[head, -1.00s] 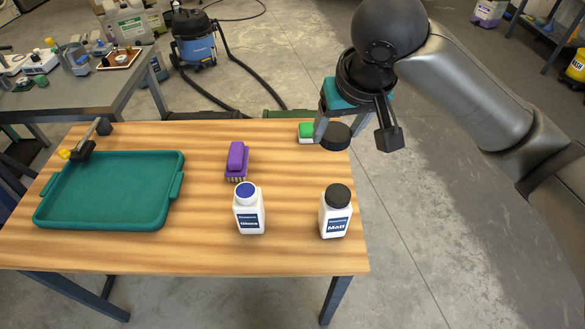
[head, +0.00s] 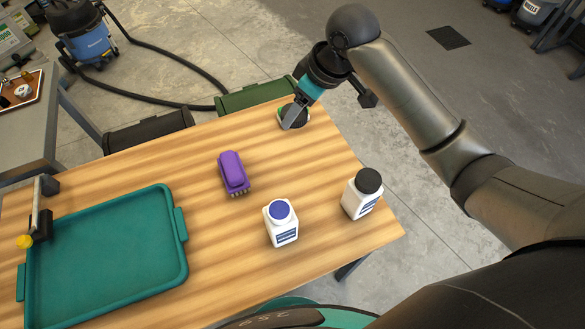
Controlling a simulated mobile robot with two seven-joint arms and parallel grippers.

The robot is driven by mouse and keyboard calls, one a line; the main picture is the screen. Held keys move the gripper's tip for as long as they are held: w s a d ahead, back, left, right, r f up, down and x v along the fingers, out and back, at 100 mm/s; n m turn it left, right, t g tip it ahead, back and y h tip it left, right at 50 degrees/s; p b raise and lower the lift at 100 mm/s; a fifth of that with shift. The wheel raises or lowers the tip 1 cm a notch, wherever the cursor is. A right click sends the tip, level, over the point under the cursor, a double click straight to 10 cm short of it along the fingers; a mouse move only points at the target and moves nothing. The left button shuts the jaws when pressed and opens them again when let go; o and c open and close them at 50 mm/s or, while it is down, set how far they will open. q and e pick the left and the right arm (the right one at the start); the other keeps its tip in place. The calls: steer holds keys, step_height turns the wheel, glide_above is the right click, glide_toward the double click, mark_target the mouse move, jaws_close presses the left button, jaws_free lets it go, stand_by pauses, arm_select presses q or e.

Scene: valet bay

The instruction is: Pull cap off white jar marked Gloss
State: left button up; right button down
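My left gripper is not in view.
A purple brush (head: 233,173) lies behind the blue-capped jar. A teal tray (head: 177,262) fills the table's left side, with a yellow-knobbed tool (head: 40,222) at its edge. A dark round thing and something green (head: 293,112) are partly hidden by my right gripper's finger.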

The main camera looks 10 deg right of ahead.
steer(key=shift+s+a+f+n, duration=0.1)
steer(key=shift+f+n, duration=0.2)
steer(key=shift+f, duration=0.25)
steer(key=shift+a+f+n, duration=0.1)
steer(key=shift+f+n, duration=0.2)
steer(key=shift+f, duration=0.35)
steer(key=b, duration=0.4)
glide_above(291, 173)
steer(key=d, duration=0.1)
steer(key=f, duration=1)
steer(key=s+f, duration=0.1)
steer(key=f, duration=0.4)
steer(key=shift+f, duration=0.2)
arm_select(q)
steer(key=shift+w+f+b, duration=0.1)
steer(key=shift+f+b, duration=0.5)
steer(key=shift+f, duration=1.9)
arm_select(e)
steer(key=shift+f, duration=2.15)
steer(key=shift+f, duration=0.2)
steer(key=shift+c, duration=0.3)
jaws_free()
steer(key=shift+r, duration=0.15)
